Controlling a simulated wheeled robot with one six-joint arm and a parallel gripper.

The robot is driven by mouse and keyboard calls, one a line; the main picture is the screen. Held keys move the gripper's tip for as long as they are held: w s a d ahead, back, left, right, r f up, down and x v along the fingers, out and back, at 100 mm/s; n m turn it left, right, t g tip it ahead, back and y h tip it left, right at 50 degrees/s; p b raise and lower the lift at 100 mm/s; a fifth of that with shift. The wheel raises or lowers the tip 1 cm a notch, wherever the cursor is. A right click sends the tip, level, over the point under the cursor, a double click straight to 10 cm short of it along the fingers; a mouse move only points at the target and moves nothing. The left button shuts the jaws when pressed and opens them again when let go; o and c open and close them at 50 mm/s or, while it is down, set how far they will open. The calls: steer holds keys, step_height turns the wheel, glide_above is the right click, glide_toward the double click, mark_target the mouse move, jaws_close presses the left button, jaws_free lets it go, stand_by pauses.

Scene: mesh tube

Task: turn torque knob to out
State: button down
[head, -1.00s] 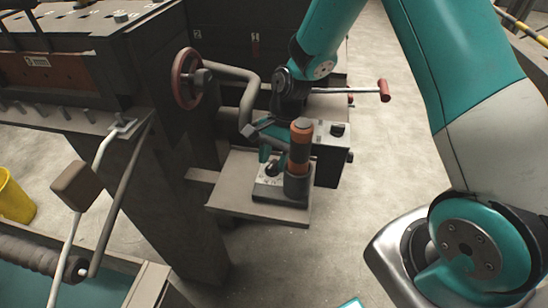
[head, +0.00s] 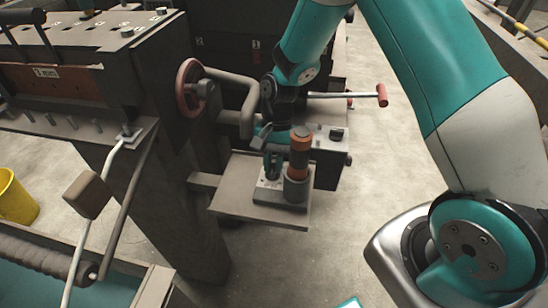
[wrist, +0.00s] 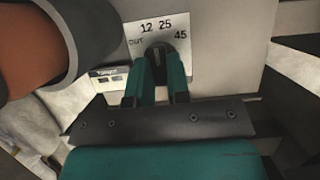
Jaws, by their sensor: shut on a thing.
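The torque knob (wrist: 158,49) is a small dark knob on a pale dial plate (wrist: 136,29) marked OUT, 12, 25 and 45. My gripper (wrist: 158,66) is shut on the knob, with one teal finger on each side of it. The knob stands roughly upright in the wrist view, and its exact pointer setting is hard to read. In the head view my gripper (head: 272,168) reaches down to the dial plate (head: 268,188), left of the orange-banded cylinder, and its fingers hide most of the knob.
The orange-banded cylinder (head: 299,152) stands close to the right of my gripper and looms at the left in the wrist view (wrist: 30,45). A red handwheel (head: 188,88) is to the left.

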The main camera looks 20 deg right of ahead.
steer(key=shift+s, duration=0.1)
steer(key=c, duration=1.1)
jaws_free()
steer(key=m+b, duration=0.1)
steer(key=m, duration=0.1)
steer(key=m+t+y+b, duration=0.1)
steer(key=m+b, duration=0.1)
steer(key=shift+s+d+f, duration=0.1)
steer(key=shift+d+f, duration=0.05)
steer(key=shift+f, duration=0.2)
steer(key=p+v, duration=0.2)
steer(key=v, duration=1.7)
steer(key=shift+s+a+r+n+t+p, duration=0.35)
steer(key=shift+s+a+r+n, duration=1.3)
steer(key=shift+s+n, duration=1.5)
steer(key=shift+s+a+r+n+t+p, duration=0.2)
steer(key=shift+s+a+r+n+t, duration=0.25)
steer(key=shift+s+a+r+n, duration=2.4)
steer(key=shift+s+a+f+n+t+p, duration=0.1)
steer(key=shift+s+a+n+t+p, duration=0.6)
steer(key=shift+s+n, duration=2.75)
steer(key=shift+s+a+m+g+b, duration=0.15)
steer(key=shift+s+m+b, duration=0.05)
steer(key=shift+s+m, duration=0.4)
steer(key=shift+s+a+m+g+b, duration=0.15)
steer(key=shift+s+m+b, duration=0.05)
steer(key=shift+s+m, duration=0.35)
